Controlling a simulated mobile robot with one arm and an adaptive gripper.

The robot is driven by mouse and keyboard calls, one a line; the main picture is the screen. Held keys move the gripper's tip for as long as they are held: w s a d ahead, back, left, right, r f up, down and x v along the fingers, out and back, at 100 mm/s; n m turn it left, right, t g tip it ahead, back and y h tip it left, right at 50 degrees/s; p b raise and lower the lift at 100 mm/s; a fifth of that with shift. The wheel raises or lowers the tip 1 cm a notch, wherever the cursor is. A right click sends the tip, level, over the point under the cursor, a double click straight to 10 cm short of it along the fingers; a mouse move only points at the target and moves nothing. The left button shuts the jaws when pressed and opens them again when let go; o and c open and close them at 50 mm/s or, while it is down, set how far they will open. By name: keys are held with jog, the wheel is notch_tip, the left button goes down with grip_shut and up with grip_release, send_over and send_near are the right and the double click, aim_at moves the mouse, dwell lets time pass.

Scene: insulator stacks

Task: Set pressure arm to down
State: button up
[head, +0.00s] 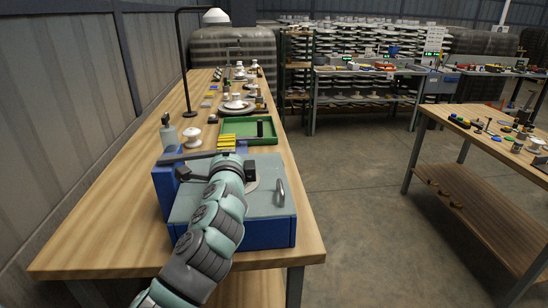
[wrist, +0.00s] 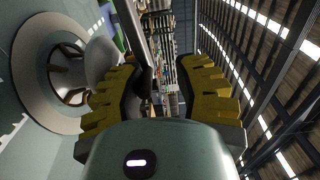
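A blue machine box (head: 262,234) with a grey-green top stands at the near end of the wooden table. A dark bar (head: 186,157), which looks like the pressure arm, lies roughly level along its back left, by a blue upright block. My gripper (head: 227,142) reaches over the box, its yellow fingers close to the bar's right end. In the wrist view the fingers (wrist: 168,88) are apart with a gap between them. A grey bar (wrist: 131,28) runs beyond the left finger; I cannot tell whether they touch. A pale round plate (wrist: 30,75) is at the left.
A metal handle (head: 280,193) stands on the box's right side. Behind the box are a green tray (head: 270,140) with a black item, a white insulator (head: 191,137) and a bottle (head: 168,134). A second table (head: 470,150) stands at right, with open floor between.

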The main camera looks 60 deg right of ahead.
jog(key=shift+o, duration=0.8)
